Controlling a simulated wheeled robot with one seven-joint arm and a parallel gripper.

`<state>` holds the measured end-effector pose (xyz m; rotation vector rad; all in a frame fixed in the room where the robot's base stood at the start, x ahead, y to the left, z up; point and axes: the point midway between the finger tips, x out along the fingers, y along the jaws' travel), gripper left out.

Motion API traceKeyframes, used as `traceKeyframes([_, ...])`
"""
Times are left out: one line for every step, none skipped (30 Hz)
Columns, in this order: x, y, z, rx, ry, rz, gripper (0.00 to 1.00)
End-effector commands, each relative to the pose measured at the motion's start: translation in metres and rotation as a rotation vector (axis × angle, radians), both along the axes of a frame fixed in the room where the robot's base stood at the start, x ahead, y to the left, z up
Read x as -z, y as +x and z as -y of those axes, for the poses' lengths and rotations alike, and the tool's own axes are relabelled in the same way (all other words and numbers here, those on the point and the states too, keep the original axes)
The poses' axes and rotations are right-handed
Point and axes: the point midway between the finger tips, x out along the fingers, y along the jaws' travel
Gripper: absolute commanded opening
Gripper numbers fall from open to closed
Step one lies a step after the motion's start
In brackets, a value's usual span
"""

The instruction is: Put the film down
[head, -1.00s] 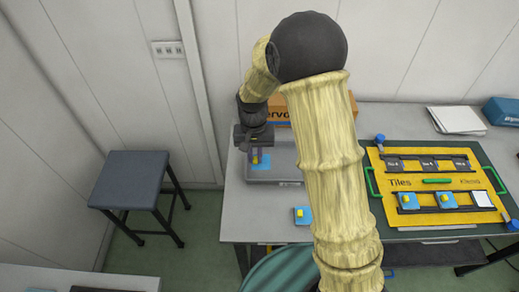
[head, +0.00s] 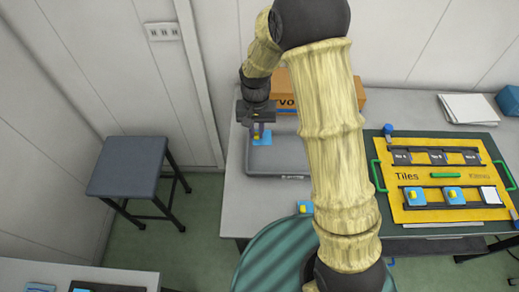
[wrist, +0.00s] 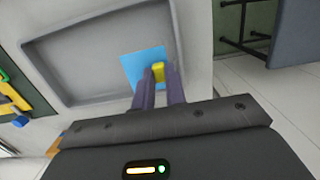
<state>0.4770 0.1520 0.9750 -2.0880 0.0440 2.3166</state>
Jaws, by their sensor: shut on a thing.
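The film is a light blue square (head: 262,141) with a yellow grip block. My gripper (head: 261,131) is shut on the yellow block, with the film below its fingers. The wrist view shows the blue sheet (wrist: 143,63) beyond the two fingers (wrist: 160,82) and the yellow block (wrist: 158,70) between them. The film is over the left part of a shallow grey tray (head: 280,170), towards its back. I cannot tell whether it touches the tray floor. My arm hides the tray's right side in the head view.
A similar blue piece (head: 304,207) lies on the table in front of the tray, partly behind my arm. A yellow Tiles board (head: 405,174) holds more such pieces at right. An orange box (head: 290,92) stands behind the tray. A stool (head: 128,165) is at left.

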Motion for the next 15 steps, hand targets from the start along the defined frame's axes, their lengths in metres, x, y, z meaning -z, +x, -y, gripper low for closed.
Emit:
traceKeyframes([0.009,-0.001,0.001,0.0,-0.002,-0.006,0.04])
traceKeyframes([0.015,-0.002,0.001,0.001,-0.002,-0.007,0.04])
traceKeyframes([0.022,-0.001,0.001,0.002,-0.002,-0.007,0.04])
traceKeyframes([0.027,-0.001,0.002,0.002,-0.002,-0.006,0.04])
traceKeyframes([0.032,-0.001,0.002,0.002,-0.002,-0.006,0.04])
traceKeyframes([0.037,-0.001,0.001,0.001,-0.002,-0.006,0.04])
traceKeyframes([0.041,-0.001,0.001,0.0,-0.001,-0.004,0.04])
traceKeyframes([0.043,-0.001,0.0,-0.001,-0.001,-0.004,0.04])
traceKeyframes([0.045,-0.001,-0.001,-0.003,-0.001,-0.003,0.04])
traceKeyframes([0.046,-0.001,-0.002,-0.004,-0.001,-0.002,0.04])
traceKeyframes([0.046,-0.001,-0.003,-0.006,0.0,-0.001,0.04])
traceKeyframes([0.046,-0.001,-0.003,-0.007,0.0,-0.001,0.04])
traceKeyframes([0.046,-0.001,-0.003,-0.008,0.0,-0.001,0.04])
traceKeyframes([0.046,-0.001,-0.004,-0.008,0.0,-0.001,0.04])
traceKeyframes([0.046,-0.001,-0.004,-0.008,0.0,-0.001,0.04])
